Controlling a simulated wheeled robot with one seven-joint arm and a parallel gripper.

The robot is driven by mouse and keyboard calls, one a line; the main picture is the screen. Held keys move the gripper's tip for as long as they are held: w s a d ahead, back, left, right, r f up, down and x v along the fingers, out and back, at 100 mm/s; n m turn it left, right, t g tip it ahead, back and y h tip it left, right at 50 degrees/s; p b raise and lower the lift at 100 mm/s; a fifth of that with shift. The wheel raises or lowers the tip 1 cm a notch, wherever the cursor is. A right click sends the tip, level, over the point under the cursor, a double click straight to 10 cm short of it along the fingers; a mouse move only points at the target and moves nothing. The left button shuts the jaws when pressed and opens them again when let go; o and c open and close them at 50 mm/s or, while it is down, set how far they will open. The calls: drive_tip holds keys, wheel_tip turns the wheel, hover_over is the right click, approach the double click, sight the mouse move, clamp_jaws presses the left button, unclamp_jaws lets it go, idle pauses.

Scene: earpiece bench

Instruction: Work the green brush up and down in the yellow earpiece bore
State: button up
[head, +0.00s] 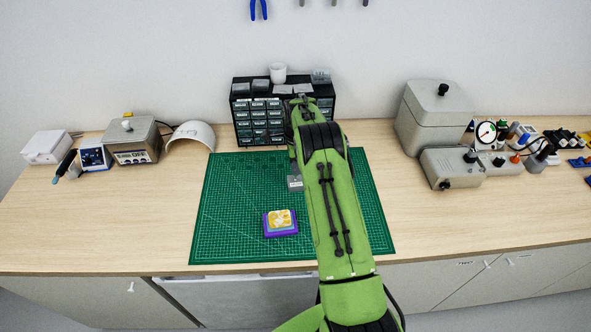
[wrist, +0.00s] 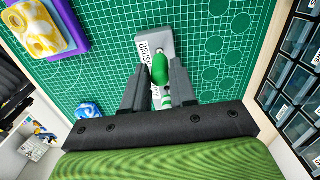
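The yellow earpiece (head: 281,217) sits on a purple and blue-grey base (head: 281,234) on the green mat. In the wrist view the earpiece (wrist: 38,28) is at the upper left, with round openings in it. The green brush (wrist: 160,68) is at a grey holder (wrist: 150,44) marked BRUSH. My gripper (wrist: 160,68) is open, its fingers on either side of the brush, with a narrow gap seeming to show at each side. In the head view my arm hides the gripper and brush; part of the grey holder (head: 295,183) shows left of it.
A drawer cabinet (head: 258,115) stands behind the mat; it also shows at the right of the wrist view (wrist: 300,75). The green cutting mat (head: 230,190) is mostly clear. Grey boxes (head: 435,115) stand to the right, and small devices (head: 135,140) to the left.

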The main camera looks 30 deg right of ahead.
clamp_jaws()
drive_tip(key=shift+r+p, duration=0.8)
drive_tip(key=shift+r, duration=0.7)
drive_tip(key=shift+r+p, duration=1.65)
drive_tip(key=shift+r, duration=0.95)
drive_tip(key=shift+f, duration=0.1)
